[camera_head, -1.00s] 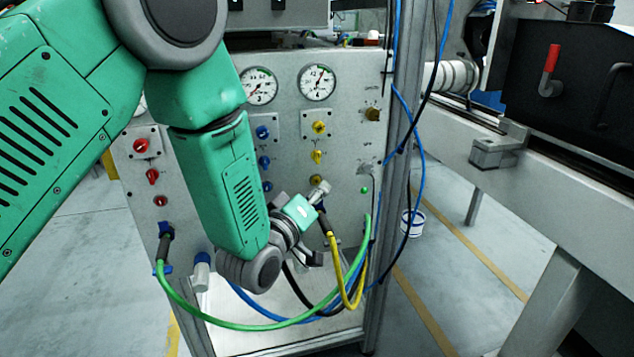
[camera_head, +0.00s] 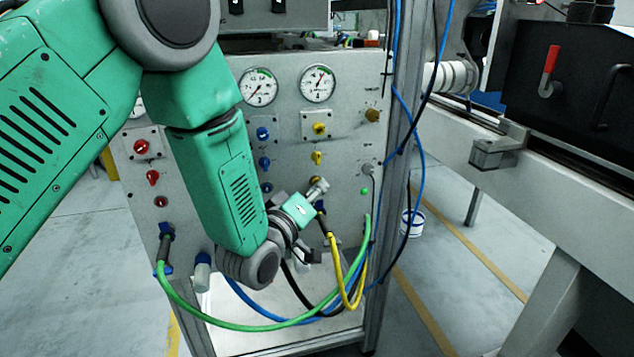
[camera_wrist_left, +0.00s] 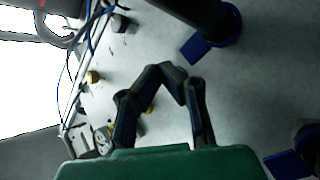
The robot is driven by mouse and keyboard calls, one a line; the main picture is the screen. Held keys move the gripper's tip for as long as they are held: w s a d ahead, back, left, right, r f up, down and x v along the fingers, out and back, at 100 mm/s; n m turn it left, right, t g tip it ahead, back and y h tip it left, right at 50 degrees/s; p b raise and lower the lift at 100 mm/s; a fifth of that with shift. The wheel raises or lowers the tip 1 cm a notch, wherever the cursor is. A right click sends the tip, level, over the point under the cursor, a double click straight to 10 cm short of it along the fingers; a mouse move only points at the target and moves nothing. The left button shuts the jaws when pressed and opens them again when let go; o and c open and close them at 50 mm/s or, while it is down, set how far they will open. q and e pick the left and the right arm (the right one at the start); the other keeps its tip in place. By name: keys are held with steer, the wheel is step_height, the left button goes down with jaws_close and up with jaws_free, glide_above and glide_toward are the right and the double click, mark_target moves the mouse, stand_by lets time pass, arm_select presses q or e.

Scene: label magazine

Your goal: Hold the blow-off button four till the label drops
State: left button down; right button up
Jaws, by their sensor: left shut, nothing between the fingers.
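The grey panel (camera_head: 345,110) carries columns of red, blue and yellow controls. A small green button (camera_head: 364,191) sits at its right side, below a grey fitting (camera_head: 367,169). No number is readable, so I cannot tell for sure which button is four. My left gripper (camera_head: 302,210) is in front of the panel's lower middle, left of the green button and apart from it. In the left wrist view its dark fingers (camera_wrist_left: 182,82) bend together, shut and empty. What lies straight behind the gripper is hidden. I see no label. My right gripper is not in view.
Green (camera_head: 235,325) and yellow (camera_head: 338,270) hoses loop below and beside my gripper. A metal post with blue and black cables stands right of the panel. Gauges (camera_head: 318,83) sit above. A machine frame (camera_head: 560,185) is at the right.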

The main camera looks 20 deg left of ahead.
arm_select(q)
steer(key=shift+w+a, duration=0.2)
steer(key=shift+w, duration=0.1)
stand_by(1.5)
stand_by(0.7)
steer(key=shift+s+d, duration=0.45)
steer(key=shift+s, duration=0.2)
steer(key=shift+s, duration=0.1)
steer(key=shift+s+d+p, duration=0.25)
steer(key=shift+s+d, duration=0.45)
steer(key=shift+s, duration=0.3)
steer(key=shift+s+d+p, duration=0.25)
steer(key=shift+s+d, duration=0.45)
steer(key=shift+s, duration=0.3)
